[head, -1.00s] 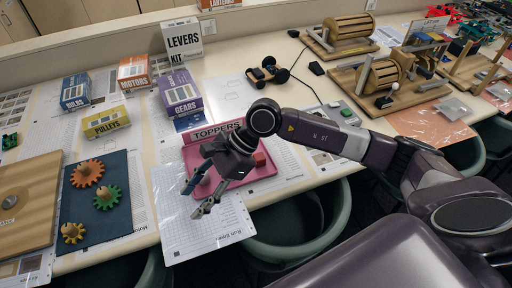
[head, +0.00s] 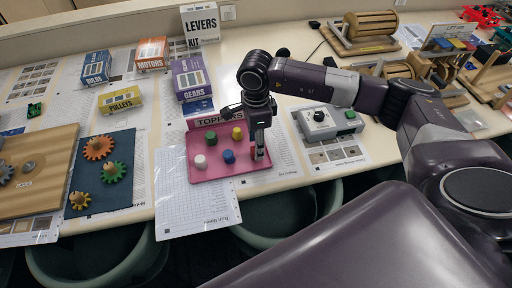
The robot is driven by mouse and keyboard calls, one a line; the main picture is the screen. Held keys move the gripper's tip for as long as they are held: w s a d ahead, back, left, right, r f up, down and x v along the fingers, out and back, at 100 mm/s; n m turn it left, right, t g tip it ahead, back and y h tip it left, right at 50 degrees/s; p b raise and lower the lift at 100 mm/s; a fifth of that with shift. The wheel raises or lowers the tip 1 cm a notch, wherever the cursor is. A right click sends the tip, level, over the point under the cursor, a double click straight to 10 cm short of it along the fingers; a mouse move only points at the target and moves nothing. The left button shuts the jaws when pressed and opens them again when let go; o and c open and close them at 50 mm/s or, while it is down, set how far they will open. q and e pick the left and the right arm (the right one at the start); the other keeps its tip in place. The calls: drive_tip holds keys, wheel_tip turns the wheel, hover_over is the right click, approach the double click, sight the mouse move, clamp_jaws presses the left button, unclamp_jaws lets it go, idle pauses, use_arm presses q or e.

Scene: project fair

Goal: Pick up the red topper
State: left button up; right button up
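The pink toppers tray (head: 205,176) lies on the table, with a sign reading TOPPERS (head: 206,120) at its back edge. On it I see a green topper (head: 211,137), a yellow topper (head: 237,133), a white topper (head: 201,162) and a blue topper (head: 229,156). The red topper does not show now; my gripper covers the tray's right side. My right gripper (head: 260,156) points down over that right side, its fingertips low near the tray. It is seen edge-on, so its opening and anything between the fingers cannot be made out. My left gripper is not in view.
A grey control box (head: 318,124) with knobs stands right of the tray. Kit boxes, including a purple gears box (head: 190,80), stand behind. Left is a dark mat (head: 95,160) with several gears. Printed sheets lie around the tray.

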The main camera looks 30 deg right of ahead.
drive_tip(key=shift+f, duration=1)
drive_tip(key=c, duration=1)
drive_tip(key=shift+o, duration=0.2)
drive_tip(key=shift+r, duration=0.15)
